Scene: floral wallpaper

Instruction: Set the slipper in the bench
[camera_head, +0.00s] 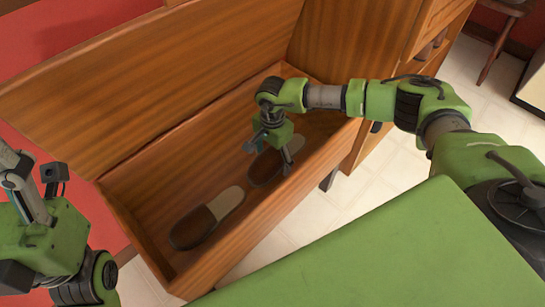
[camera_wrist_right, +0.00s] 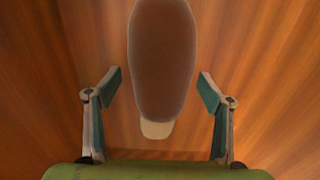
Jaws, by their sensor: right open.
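The wooden bench (camera_head: 285,207) stands open like a box, its lid raised at the back. One slipper (camera_head: 191,227), brown with a pale heel part, lies inside towards the left end. A second slipper (camera_head: 262,170) lies inside further right, partly hidden by my right gripper (camera_head: 268,154). My right gripper is open and points down into the bench over this second slipper. In the right wrist view the brown slipper (camera_wrist_right: 162,60) shows between the two spread fingers, with a gap on each side. My left gripper (camera_head: 37,178) is at the left edge, outside the bench; its finger opening is unclear.
A wooden cabinet with drawers (camera_head: 432,48) adjoins the bench's right end. A stool (camera_head: 495,45) stands at the top right. Pale floor tiles (camera_head: 345,205) show in front of the bench. The bench's front wall stands between its inside and my green body.

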